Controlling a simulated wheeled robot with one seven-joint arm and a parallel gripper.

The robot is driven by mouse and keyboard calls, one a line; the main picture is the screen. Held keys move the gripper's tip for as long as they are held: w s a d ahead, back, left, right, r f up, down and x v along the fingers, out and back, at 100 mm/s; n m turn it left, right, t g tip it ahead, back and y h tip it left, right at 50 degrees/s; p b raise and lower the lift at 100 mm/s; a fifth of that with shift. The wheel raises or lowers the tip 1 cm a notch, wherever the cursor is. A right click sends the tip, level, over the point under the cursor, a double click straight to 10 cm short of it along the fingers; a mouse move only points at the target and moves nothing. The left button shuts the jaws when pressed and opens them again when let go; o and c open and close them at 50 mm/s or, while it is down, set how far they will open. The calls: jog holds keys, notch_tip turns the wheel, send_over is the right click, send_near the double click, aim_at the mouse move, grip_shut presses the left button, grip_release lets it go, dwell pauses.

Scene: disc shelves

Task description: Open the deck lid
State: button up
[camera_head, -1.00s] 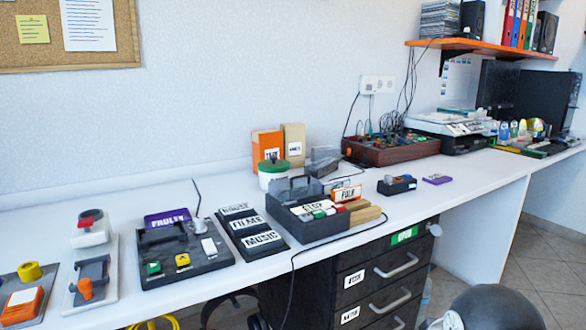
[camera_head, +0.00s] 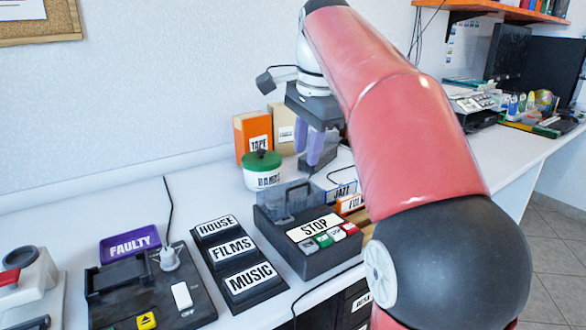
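The deck (camera_head: 318,262) is a dark grey box on the white desk with a STOP label and several small coloured buttons along its front. Its translucent grey lid (camera_head: 286,203) is at the back of the deck, and a small handle-like outline shows in it. I cannot tell whether the lid is shut. My gripper (camera_head: 318,162) points down with purple fingers, above and behind the deck lid in the picture. It appears apart from the lid and holds nothing that I can see. The gap between its fingers is unclear.
A green-lidded tub (camera_head: 262,170) and an orange TAPE box (camera_head: 252,136) stand behind the deck. The HOUSE, FILMS and MUSIC trays (camera_head: 234,262) are at its left, beside a black device (camera_head: 186,296) and a purple FAULTY tray (camera_head: 130,244). My arm hides the desk to the right.

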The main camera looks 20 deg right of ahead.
jog(key=b, duration=0.2)
send_over(303, 197)
notch_tip(303, 197, down, 6)
jog(key=shift+f, duration=0.2)
jog(key=shift+p, duration=0.3)
grip_shut()
